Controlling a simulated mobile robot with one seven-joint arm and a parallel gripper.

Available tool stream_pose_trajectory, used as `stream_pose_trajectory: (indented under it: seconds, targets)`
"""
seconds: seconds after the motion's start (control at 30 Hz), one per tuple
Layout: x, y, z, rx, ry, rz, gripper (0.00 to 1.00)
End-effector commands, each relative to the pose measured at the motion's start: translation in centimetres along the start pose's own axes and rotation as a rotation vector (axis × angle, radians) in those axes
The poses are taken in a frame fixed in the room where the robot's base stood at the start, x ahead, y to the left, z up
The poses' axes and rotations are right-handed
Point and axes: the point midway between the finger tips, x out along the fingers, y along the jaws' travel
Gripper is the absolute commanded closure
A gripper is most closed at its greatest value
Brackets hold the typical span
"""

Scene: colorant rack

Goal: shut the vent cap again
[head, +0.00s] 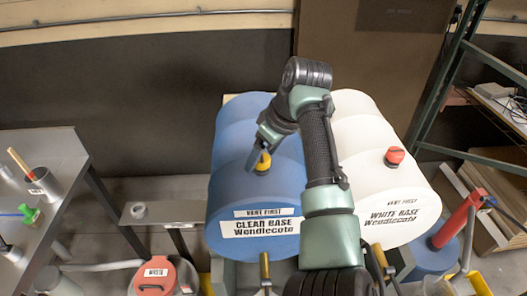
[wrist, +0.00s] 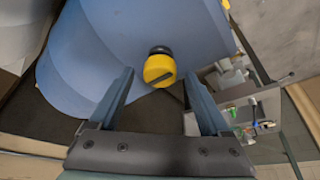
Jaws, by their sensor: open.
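The yellow vent cap (head: 264,162) sits on top of the blue drum (head: 235,185) labelled "CLEAR BASE". In the wrist view the yellow cap (wrist: 159,69) has a dark slot or bar on its face and a black collar behind it. I cannot tell whether it is loose or seated. My gripper (head: 257,158) is at the cap, with the arm reaching over from the right. In the wrist view my gripper (wrist: 159,76) is open, with one finger on each side of the cap and gaps between. A red cap (head: 394,156) stands on the white drum (head: 375,185).
Brass-coloured taps (head: 265,268) stick out below the drum fronts. A steel bench (head: 70,165) with cups and tools stands at the left. A red-lidded waste can (head: 157,278) is at the front left. A green shelf frame (head: 437,90) rises at the right.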

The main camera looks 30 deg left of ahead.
Motion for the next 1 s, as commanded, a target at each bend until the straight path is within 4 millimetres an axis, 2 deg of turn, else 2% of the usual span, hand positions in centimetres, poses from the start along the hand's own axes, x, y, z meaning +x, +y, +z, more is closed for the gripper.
stream_pose_trajectory:
  seconds: [0.17,0.6,1.0]
  targets:
    - [0.03,0.0,0.02,0.0,0.0,0.0,0.19]
    - [-0.01,-0.01,0.02,0.001,0.0,-0.001,0.98]
    - [-0.15,-0.1,-0.05,0.058,0.0,0.022,1.0]
